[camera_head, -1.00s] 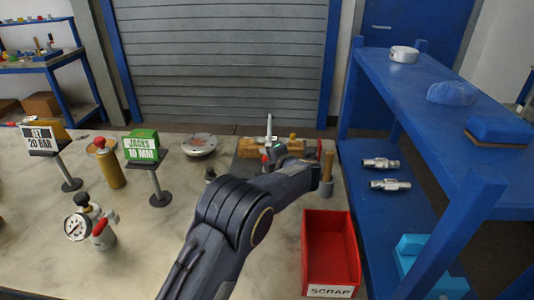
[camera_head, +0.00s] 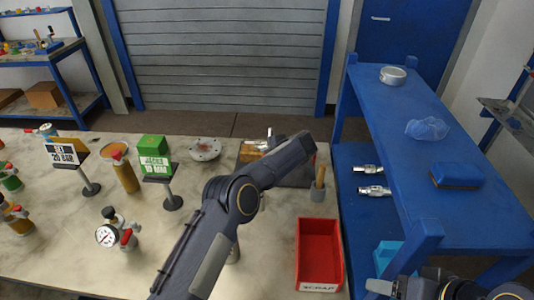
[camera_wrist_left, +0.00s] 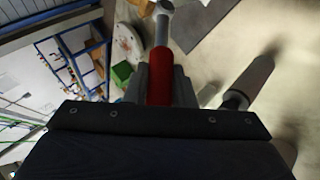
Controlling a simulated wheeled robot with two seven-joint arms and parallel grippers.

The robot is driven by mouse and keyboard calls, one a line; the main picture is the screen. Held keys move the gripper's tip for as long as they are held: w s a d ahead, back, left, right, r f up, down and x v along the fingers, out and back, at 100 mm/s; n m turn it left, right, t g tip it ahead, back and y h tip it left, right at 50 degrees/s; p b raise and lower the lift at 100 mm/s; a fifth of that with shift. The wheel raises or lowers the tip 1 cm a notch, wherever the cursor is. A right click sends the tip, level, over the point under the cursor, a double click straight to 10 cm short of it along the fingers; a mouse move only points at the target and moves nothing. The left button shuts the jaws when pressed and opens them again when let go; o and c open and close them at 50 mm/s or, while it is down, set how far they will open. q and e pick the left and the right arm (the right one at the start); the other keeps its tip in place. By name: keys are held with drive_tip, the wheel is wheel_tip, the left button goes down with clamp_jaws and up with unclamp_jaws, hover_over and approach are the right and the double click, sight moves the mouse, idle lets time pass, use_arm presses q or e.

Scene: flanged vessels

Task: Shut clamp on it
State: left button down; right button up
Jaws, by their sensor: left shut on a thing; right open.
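In the left wrist view my left gripper (camera_wrist_left: 160,88) is shut on a red handle (camera_wrist_left: 160,72). A grey shaft (camera_wrist_left: 162,32) runs from it to a rounded metal end at the top edge. I take this for the clamp's lever; whether the clamp is shut I cannot tell. In the head view a brown block (camera_head: 250,152) sits on a dark plate (camera_head: 294,180) at the back of the bench. My left forearm hides most of this and the left gripper. My right gripper (camera_head: 384,286) is open and empty at the bottom right.
A red scrap bin (camera_head: 319,252) stands at the bench's right front. A wooden-handled tool in a cup (camera_head: 317,192) is behind it. A gauge fitting (camera_head: 108,235), signs and a round flange (camera_head: 204,149) stand left. A blue shelf (camera_head: 400,120) bounds the right.

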use_arm(q)
drive_tip(key=shift+w+r, duration=0.1)
idle(0.5)
drive_tip(key=c, duration=1.2)
unclamp_jaws()
drive_tip(key=b+v, duration=0.2)
drive_tip(key=v, duration=0.5)
drive_tip(key=shift+d+r, duration=0.25)
drive_tip(key=shift+r, duration=0.05)
